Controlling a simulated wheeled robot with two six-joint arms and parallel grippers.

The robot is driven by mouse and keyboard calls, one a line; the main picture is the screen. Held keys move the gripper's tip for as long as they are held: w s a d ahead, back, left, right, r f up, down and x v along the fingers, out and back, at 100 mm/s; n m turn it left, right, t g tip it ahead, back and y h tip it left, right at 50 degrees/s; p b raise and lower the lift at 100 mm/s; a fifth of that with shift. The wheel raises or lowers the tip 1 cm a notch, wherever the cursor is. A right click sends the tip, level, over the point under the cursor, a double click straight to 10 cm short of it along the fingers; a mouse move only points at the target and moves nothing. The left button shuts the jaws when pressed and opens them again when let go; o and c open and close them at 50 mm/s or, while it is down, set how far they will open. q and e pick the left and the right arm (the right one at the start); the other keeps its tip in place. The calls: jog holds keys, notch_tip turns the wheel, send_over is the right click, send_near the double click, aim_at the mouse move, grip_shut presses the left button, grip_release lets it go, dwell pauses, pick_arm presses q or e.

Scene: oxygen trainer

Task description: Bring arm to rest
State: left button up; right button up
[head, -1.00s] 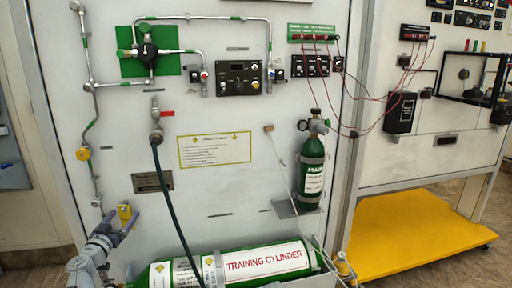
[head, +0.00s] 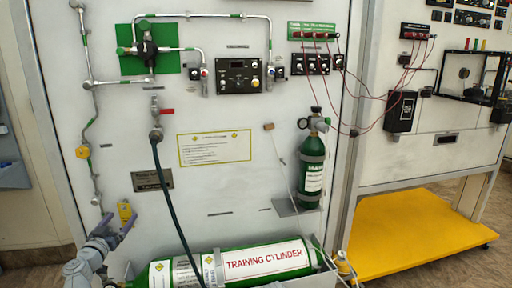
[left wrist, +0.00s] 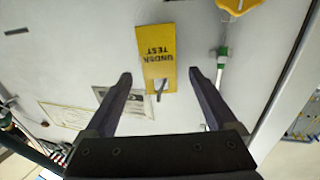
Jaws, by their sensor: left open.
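My left gripper (head: 115,224) is at the lower left of the panel in the head view, its two dark fingers spread apart with nothing between them. In the left wrist view the open left gripper (left wrist: 159,76) frames a yellow "UNDER TEST" tag (left wrist: 158,50), which hangs on the panel beyond the fingertips. The same yellow tag (head: 125,212) shows just above the fingers in the head view. I see no contact between fingers and tag. My right gripper is not in view.
A green training cylinder (head: 240,266) lies along the panel's foot, right of my left arm. A dark hose (head: 170,195) hangs down to it. A pipe with a yellow handle (head: 82,152) runs up the left side. A small green cylinder (head: 312,165) stands upright further right.

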pick_arm(q)
jog(key=shift+w, duration=1.2)
jog(key=shift+s+d+r+p, duration=0.25)
jog(key=shift+s+r+p, duration=0.5)
jog(key=shift+s, duration=0.2)
jog(key=s+d, duration=0.2)
jog(key=s, duration=0.6)
notch_tip(320, 180, up, 8)
jog(key=d+p, duration=0.1)
jog(key=p, duration=0.6)
jog(key=shift+d+f+h+p, duration=0.15)
jog(key=shift+d+h+p, duration=0.15)
jog(key=shift+p, duration=0.1)
